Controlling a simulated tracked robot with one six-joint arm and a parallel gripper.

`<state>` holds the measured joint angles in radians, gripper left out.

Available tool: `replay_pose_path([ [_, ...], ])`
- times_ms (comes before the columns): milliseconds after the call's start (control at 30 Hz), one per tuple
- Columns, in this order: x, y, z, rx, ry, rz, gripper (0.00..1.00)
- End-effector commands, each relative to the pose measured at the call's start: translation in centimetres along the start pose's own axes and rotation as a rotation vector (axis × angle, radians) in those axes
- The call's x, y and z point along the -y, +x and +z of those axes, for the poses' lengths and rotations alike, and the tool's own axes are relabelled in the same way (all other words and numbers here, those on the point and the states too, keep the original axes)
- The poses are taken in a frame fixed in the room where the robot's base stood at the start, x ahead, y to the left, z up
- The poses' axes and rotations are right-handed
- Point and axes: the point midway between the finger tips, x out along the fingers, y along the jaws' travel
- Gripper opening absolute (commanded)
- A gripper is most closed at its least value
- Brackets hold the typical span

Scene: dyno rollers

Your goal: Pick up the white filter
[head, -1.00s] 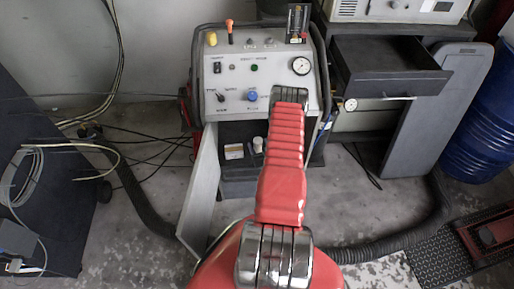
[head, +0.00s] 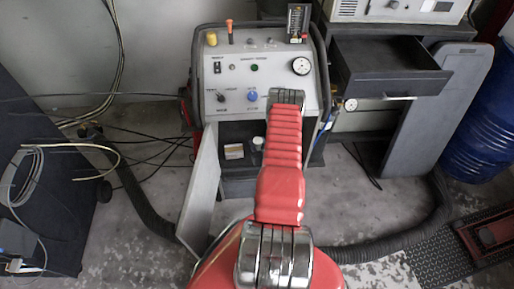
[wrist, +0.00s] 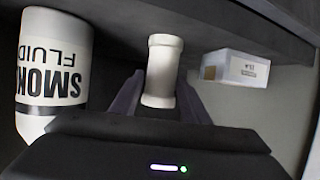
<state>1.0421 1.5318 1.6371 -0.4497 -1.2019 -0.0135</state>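The white filter (wrist: 162,62), a small spool-shaped cylinder with flared ends, stands in the wrist view, which looks upside down. My gripper (wrist: 162,88) has one dark finger on each side of it. The fingers look open around the filter, with narrow gaps; firm contact does not show. In the head view the filter (head: 257,143) shows as a small pale shape in the machine's open lower compartment, just left of my red arm. My gripper is hidden there behind the arm.
A white smoke fluid bottle (wrist: 54,70) and a small white box (wrist: 235,68) flank the filter; the box also shows in the head view (head: 233,152). The grey machine (head: 255,75) has an open door (head: 202,192) at left. An open drawer (head: 392,68) juts out at right.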

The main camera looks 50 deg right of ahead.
Motion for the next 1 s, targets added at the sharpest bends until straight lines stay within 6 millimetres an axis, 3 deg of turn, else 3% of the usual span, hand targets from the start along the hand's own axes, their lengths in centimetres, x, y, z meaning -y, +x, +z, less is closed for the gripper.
replay_pose_path([
  [400, 0.0, 0.0, 0.0, 0.0, 0.0, 0.0, 0.13],
  [767, -0.1, -0.1, -0.5, -0.001, 0.0, 0.001, 0.13],
  [1000, -0.1, -1.0, -2.5, -0.001, 0.0, 0.001, 0.13],
])
